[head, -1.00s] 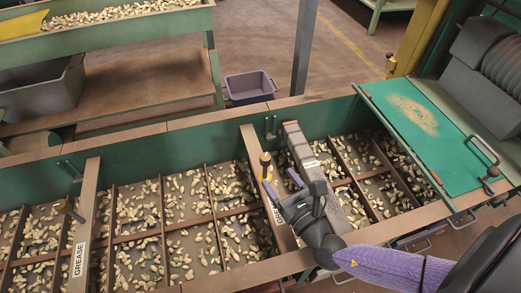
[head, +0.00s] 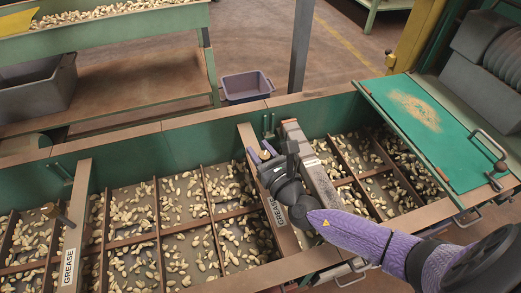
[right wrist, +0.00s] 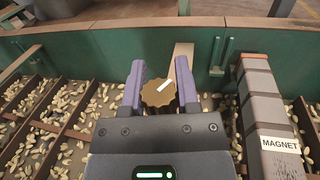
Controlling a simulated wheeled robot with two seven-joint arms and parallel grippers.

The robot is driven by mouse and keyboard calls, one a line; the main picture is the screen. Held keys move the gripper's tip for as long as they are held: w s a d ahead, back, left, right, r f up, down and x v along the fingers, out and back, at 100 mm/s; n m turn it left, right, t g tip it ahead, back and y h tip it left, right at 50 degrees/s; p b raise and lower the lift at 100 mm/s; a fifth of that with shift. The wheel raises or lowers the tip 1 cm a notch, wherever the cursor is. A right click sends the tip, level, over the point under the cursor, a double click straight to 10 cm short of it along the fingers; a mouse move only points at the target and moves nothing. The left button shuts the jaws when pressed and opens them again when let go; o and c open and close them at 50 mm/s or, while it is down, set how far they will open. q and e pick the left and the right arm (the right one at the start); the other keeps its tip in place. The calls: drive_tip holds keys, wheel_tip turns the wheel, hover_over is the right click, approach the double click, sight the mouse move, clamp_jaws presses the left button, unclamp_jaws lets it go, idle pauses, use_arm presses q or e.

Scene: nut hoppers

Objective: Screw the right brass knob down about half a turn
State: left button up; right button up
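The right brass knob (right wrist: 158,93) has a scalloped rim and a white mark on top. It sits on the right wooden crossbeam (head: 245,135). In the head view my right gripper (head: 261,153) is over that beam and largely hides the knob. In the right wrist view the two purple fingers of my right gripper (right wrist: 160,88) stand on either side of the knob, very close to its rim. I cannot tell whether they press on it. Another brass knob (head: 50,210) is by the left crossbeam labelled GREASE (head: 68,266). My left gripper is out of view.
A grey bar labelled MAGNET (right wrist: 255,100) runs close to the right of my right gripper. Hopper compartments hold many nuts. The green back wall (head: 120,160) rises behind. A teal lid (head: 440,140) is at the right, and a purple bin (head: 246,86) stands beyond the hopper.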

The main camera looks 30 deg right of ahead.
clamp_jaws()
